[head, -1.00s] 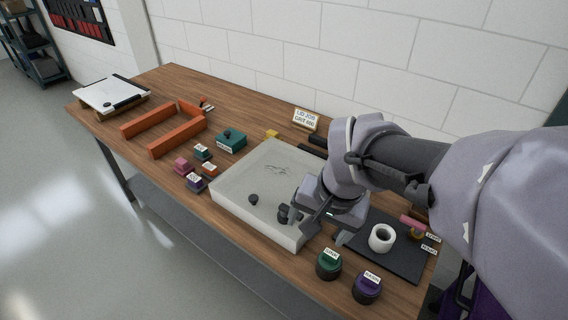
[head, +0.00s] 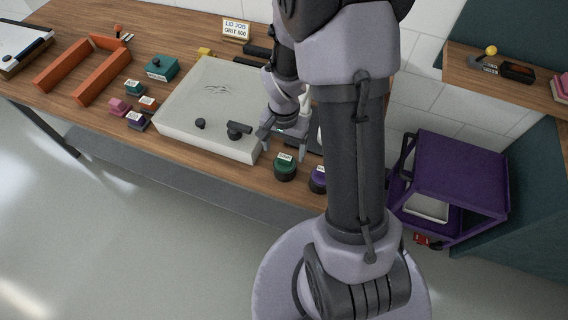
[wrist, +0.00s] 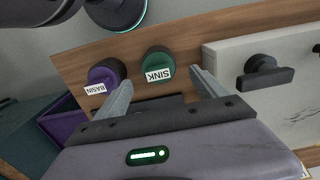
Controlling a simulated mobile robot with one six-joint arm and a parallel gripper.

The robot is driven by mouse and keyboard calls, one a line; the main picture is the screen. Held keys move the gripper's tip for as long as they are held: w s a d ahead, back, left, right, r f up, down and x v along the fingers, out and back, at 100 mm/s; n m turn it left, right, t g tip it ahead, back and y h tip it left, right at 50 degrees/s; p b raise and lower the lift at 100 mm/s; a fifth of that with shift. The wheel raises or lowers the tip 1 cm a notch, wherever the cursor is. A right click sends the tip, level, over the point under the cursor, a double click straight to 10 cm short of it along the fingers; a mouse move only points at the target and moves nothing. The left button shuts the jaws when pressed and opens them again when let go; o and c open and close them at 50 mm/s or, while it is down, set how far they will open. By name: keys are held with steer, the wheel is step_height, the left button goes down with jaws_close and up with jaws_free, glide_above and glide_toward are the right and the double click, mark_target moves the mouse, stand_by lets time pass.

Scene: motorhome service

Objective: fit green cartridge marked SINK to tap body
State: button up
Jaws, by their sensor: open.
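The green cartridge marked SINK (head: 285,170) stands upright near the table's front edge, right of the pale slab. In the wrist view the cartridge (wrist: 157,63) shows between and just beyond my fingertips, label facing the camera. My gripper (head: 286,148) is open and empty, its fingers spread on either side of the cartridge's line and apart from it. It also shows in the wrist view (wrist: 160,80). A purple cartridge marked BASIN (wrist: 101,78) stands beside the green one. I cannot make out the tap body; my arm hides much of the dark mat area.
The pale slab (head: 205,90) with dark knobs lies close left of my gripper. An orange frame (head: 85,75), a teal block (head: 162,67) and small coloured blocks lie further left. A purple crate (head: 450,175) stands right, below a shelf. Bare wood runs along the front edge.

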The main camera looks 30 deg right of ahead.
mark_target(285, 157)
step_height(285, 157, down, 5)
steer(key=shift+s+r+b, duration=0.1)
steer(key=shift+b, duration=0.5)
steer(key=c, duration=1.5)
step_height(285, 157, up, 11)
steer(key=p, duration=0.3)
steer(key=shift+c, duration=0.2)
steer(key=shift+f, duration=0.2)
steer(key=shift+d, duration=0.1)
